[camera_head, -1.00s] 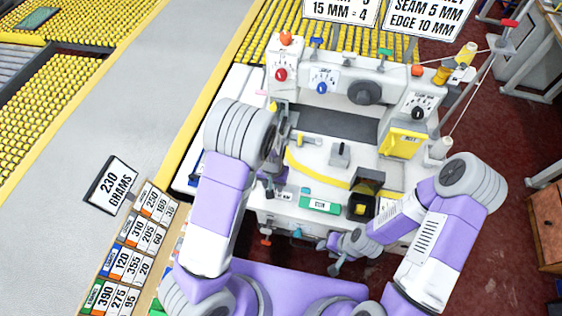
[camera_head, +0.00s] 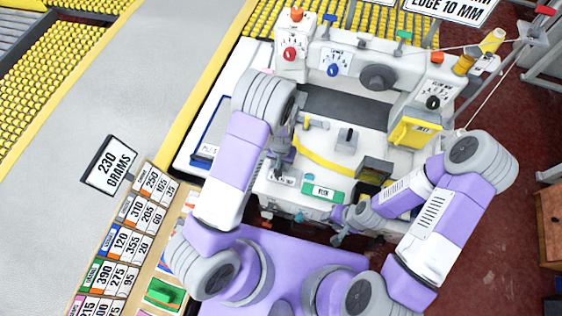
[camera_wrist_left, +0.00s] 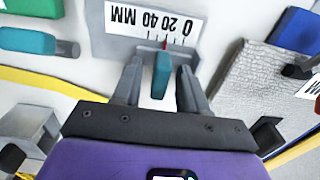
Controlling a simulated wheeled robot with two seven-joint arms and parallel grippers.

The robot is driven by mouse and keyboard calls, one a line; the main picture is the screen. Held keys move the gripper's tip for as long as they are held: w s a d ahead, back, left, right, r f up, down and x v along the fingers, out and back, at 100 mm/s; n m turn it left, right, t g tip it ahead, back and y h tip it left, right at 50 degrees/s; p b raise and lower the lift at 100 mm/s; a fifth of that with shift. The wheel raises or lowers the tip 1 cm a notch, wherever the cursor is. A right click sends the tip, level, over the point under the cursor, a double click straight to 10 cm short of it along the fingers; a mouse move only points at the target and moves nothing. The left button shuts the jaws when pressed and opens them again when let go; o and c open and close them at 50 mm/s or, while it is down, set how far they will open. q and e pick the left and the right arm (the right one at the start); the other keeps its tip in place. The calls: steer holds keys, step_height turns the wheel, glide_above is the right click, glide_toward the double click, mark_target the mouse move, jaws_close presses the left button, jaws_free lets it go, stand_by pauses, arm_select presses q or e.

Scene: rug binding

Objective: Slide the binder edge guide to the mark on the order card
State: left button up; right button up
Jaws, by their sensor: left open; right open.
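The binder edge guide appears to be the teal block (camera_wrist_left: 162,75) in the left wrist view. A thin red pointer stands at its top, against a white millimetre scale (camera_wrist_left: 120,18) that reads upside down. My left gripper (camera_wrist_left: 160,82) is open, with one finger on each side of the block and small gaps showing. In the head view my left gripper (camera_head: 282,160) is over the machine's left front, and the guide is hard to make out there. My right gripper (camera_head: 343,228) is open and empty near the machine's front edge.
In the left wrist view, another teal part (camera_wrist_left: 28,40) is at left, and a textured grey pad (camera_wrist_left: 262,85) and a blue block (camera_wrist_left: 295,30) are at right. A yellow strip (camera_head: 320,165) curves across the machine top. Number cards (camera_head: 125,240) stand at left.

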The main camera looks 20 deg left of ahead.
arm_select(q)
jaws_close()
stand_by(0.3)
steer(key=shift+a, duration=0.55)
jaws_free()
step_height(320, 180, up, 8)
steer(key=shift+f, duration=0.15)
